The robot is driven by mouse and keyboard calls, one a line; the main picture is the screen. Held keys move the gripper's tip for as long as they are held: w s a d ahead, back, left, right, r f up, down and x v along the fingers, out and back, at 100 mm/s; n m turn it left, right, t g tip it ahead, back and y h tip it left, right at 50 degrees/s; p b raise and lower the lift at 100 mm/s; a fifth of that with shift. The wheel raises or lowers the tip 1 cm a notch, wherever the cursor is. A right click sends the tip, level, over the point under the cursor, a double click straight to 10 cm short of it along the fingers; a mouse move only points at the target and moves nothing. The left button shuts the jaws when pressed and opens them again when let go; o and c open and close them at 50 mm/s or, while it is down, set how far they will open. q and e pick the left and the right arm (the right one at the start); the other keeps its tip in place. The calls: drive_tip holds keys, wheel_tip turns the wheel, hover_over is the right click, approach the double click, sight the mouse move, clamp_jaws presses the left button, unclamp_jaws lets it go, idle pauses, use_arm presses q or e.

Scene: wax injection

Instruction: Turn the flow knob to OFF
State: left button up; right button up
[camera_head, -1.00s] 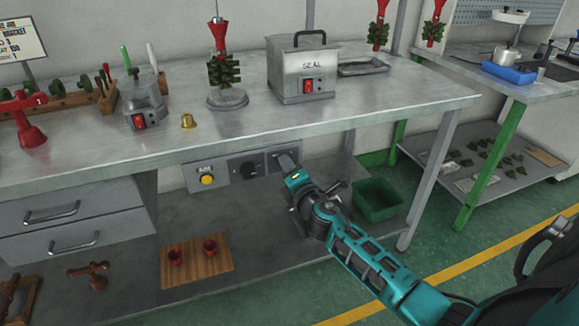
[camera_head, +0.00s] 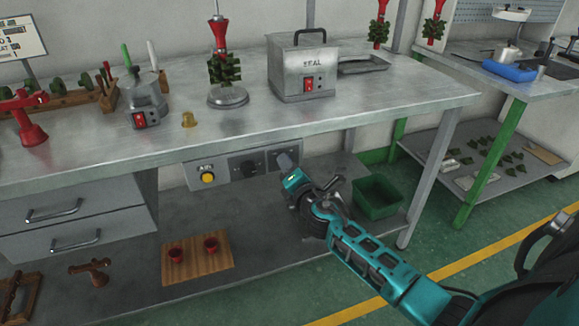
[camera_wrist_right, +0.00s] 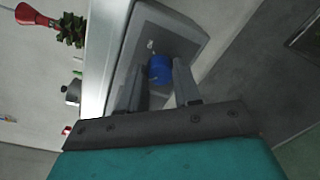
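The grey control panel (camera_head: 235,178) hangs under the front edge of the steel bench. It bears a yellow button (camera_head: 208,177) and a dark round dial (camera_head: 243,168). My right gripper (camera_head: 284,159) is at the panel's right end. In the right wrist view, a blue knob (camera_wrist_right: 160,69) sticks out of the grey panel (camera_wrist_right: 183,35). The open fingers of my right gripper (camera_wrist_right: 160,80) stand on either side of it; I cannot tell whether they touch it. In the head view I cannot make out the blue knob at the gripper. My left gripper is not in view.
The bench top (camera_head: 370,100) overhangs the panel closely. A green bin (camera_head: 377,197) stands on the lower shelf to the right. A wooden board (camera_head: 197,262) with two red cups lies below left. A SEAL box (camera_head: 302,75) stands above.

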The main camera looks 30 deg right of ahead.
drive_tip(key=o, duration=0.4)
drive_tip(key=shift+s, duration=0.1)
drive_tip(key=v, duration=1.2)
drive_tip(key=shift+s, duration=0.4)
drive_tip(key=shift+a+p, duration=0.1)
drive_tip(key=shift+p, duration=0.2)
